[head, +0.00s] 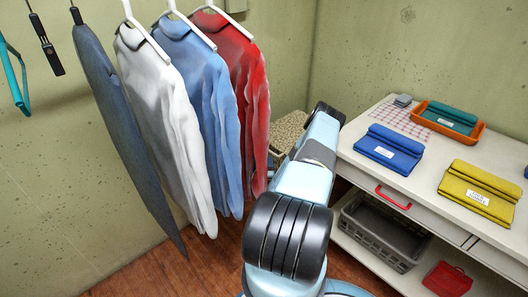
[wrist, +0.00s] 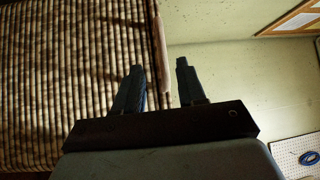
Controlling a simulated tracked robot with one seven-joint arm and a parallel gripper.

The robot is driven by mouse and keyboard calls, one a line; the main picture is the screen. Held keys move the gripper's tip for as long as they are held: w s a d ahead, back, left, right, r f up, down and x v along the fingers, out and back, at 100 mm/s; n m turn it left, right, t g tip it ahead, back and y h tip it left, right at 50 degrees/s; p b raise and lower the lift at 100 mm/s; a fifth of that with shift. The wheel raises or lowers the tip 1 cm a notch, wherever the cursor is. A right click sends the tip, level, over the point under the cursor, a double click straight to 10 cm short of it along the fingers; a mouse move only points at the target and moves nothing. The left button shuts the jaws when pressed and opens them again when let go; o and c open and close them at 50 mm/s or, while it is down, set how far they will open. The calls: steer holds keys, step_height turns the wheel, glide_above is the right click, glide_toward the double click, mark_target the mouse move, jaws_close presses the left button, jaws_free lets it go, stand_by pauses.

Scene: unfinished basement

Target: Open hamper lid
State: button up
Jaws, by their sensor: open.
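The hamper (head: 289,128) stands in the corner behind my arm in the head view, its top speckled tan and its lower part largely hidden. In the wrist view a woven, brown-striped hamper surface (wrist: 70,60) fills the left, ending in a smooth tan edge strip (wrist: 160,45). My gripper (wrist: 160,72) is open and empty. In the picture the edge strip runs down toward the gap between the two fingers; I cannot tell whether they touch it. In the head view my gripper is hidden behind my arm. The lid looks down, but its seam is not clear.
Hanging shirts, white (head: 165,110), blue (head: 205,100) and red (head: 240,85), hang close left of my arm. A white table (head: 345,150) with folded cloths stands at right, a grey crate (head: 385,235) on its lower shelf. Walls close the corner behind the hamper.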

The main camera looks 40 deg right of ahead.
steer(key=x, duration=0.7)
steer(key=shift+w, duration=0.3)
steer(key=shift+c, duration=0.5)
jaws_close()
steer(key=shift+s, duration=0.1)
